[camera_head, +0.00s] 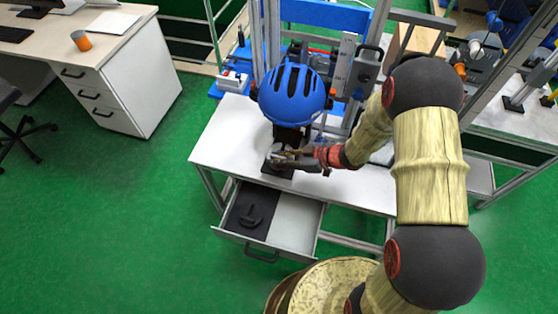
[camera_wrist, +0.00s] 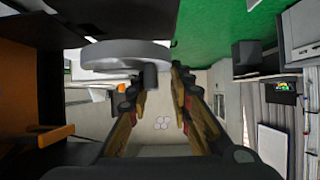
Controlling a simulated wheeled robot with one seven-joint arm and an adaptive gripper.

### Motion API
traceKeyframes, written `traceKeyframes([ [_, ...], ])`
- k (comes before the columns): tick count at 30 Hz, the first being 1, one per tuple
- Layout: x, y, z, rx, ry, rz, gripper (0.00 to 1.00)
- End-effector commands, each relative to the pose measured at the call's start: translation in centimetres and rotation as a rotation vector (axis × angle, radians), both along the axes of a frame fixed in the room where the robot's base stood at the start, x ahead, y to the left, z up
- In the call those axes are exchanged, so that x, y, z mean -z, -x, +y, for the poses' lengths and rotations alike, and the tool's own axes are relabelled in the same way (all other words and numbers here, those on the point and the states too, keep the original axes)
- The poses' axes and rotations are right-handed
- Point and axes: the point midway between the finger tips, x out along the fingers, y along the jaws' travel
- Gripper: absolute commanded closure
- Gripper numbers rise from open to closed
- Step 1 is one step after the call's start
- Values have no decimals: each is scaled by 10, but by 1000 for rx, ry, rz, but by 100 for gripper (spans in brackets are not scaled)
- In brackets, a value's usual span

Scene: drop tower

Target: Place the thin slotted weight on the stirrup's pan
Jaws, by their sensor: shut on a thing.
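My gripper (camera_head: 292,156) reaches in from the right, low in front of the blue helmet, over the white bench. In the wrist view its two fingers (camera_wrist: 160,82) stand with a gap between them. A pale grey disc (camera_wrist: 120,50), apparently the thin slotted weight, lies across the fingertips, with a short dark stub (camera_wrist: 150,76) below it between the fingers. The gripper is shut on it. A small dark assembly below the helmet, where the gripper is, is partly covered by it. I cannot make out the stirrup's pan apart from this, nor whether the disc touches it.
The blue helmet (camera_head: 292,94) hangs close above my gripper, in front of the tower's rails. An open drawer (camera_head: 296,222) juts from the white bench (camera_head: 222,134); its left half holds dark foam with a round dark shape (camera_head: 251,211).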

Motion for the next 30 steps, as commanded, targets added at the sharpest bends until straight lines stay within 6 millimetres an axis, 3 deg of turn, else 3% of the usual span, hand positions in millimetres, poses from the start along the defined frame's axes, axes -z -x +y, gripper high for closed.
traceKeyframes([
  [7,32,-2,1,-1,-1,-2,100],
  [20,34,-3,1,-1,-1,-2,100],
  [21,35,-1,1,-1,0,0,77],
  [30,35,-1,1,-1,0,0,61],
])
